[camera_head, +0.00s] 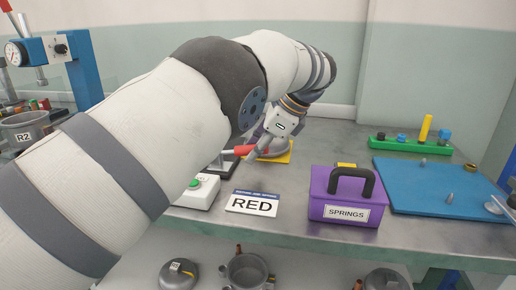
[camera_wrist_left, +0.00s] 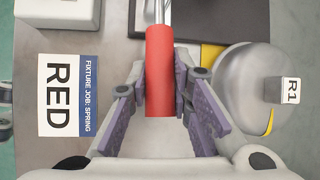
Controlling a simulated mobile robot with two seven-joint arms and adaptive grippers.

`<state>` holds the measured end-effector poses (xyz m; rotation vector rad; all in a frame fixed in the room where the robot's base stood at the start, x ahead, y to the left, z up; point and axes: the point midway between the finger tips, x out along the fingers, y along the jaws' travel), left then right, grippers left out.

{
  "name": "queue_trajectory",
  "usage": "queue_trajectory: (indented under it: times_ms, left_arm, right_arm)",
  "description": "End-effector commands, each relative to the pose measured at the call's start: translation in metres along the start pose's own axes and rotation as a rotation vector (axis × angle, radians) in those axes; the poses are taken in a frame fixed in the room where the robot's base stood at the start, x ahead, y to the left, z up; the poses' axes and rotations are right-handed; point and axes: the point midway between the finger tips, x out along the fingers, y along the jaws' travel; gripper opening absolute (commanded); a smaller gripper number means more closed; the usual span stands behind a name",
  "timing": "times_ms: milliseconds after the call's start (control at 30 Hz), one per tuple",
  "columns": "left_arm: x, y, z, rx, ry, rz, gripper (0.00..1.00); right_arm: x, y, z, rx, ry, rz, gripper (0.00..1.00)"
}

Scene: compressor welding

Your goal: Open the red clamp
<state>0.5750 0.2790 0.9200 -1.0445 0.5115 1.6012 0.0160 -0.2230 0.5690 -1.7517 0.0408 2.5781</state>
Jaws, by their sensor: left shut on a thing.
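The red clamp's handle (camera_head: 242,150) shows in the head view beside my left gripper (camera_head: 258,150). In the left wrist view the red handle (camera_wrist_left: 160,60) runs between the two fingers of my left gripper (camera_wrist_left: 160,88), which is shut on it. A metal rod leads from the handle's far end towards the top of that view. Much of the clamp's base is hidden by my left arm in the head view. My right gripper is in neither view.
A metal part tagged R1 (camera_wrist_left: 250,92) sits close beside the gripper on a yellow patch. A RED sign (camera_head: 252,202), a white box with a green button (camera_head: 198,192) and a purple SPRINGS box (camera_head: 345,208) stand nearby. A blue mat (camera_head: 425,180) lies at right.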

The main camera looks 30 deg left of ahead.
Motion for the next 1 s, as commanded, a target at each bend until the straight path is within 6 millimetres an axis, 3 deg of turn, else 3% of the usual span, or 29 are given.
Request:
queue_trajectory:
  times_ms: [433,467,533,567,1000]
  left_arm:
    - [0.0045,0.0036,-0.0035,0.003,-0.004,0.013,0.00]
    - [0.0044,0.0036,-0.0035,0.003,-0.004,0.013,0.22]
    - [0.0043,0.0034,-0.0033,0.003,-0.005,0.012,0.38]
    - [0.0040,0.0031,-0.0030,0.003,-0.005,0.011,0.41]
    - [0.0001,0.0005,0.0005,-0.002,0.001,0.003,0.41]
  right_arm:
    - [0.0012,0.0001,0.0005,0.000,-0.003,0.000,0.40]
    - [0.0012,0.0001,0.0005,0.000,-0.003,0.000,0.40]
    - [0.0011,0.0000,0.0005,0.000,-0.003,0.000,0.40]
    - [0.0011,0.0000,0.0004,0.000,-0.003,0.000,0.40]
    - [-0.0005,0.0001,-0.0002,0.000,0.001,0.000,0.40]
